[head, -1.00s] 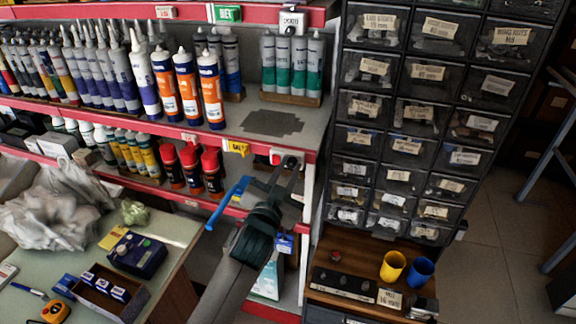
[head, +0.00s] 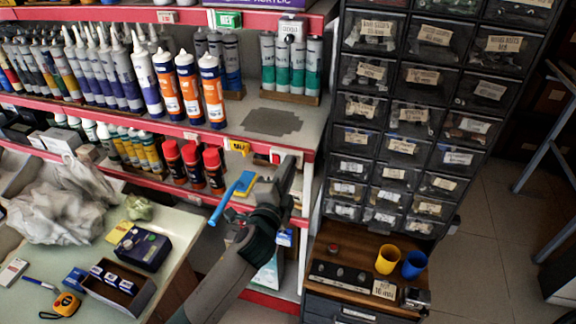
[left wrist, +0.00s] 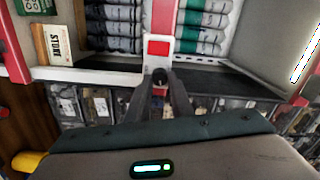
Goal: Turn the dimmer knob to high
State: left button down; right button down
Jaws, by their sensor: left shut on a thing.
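A small white plate (head: 277,156) with a red patch is on the red front edge of the shelf in the head view, and it also shows in the left wrist view (left wrist: 159,46). My right gripper is not in view.
Black and red bottles (head: 212,171) stand on the shelf left of the gripper. A drawer cabinet (head: 405,120) stands close on the right, with yellow (head: 388,259) and blue (head: 414,265) cups below it. A cluttered table (head: 178,238) is at lower left.

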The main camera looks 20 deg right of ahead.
pick_arm(q)
jog(key=shift+a+f+m+p, duration=0.15)
jog(key=shift+m+p, duration=1.65)
jog(key=shift+m, duration=3.4)
jog(key=shift+f+m+p, duration=0.1)
jog(key=shift+m+p, duration=1.7)
jog(key=shift+m, duration=3.4)
jog(key=c, duration=1.9)
grip_release()
jog(key=shift+o, duration=0.2)
jog(key=b+v, duration=0.4)
jog(key=v, duration=1.3)
jog(key=shift+s+a, duration=0.1)
jog(key=shift+a, duration=0.05)
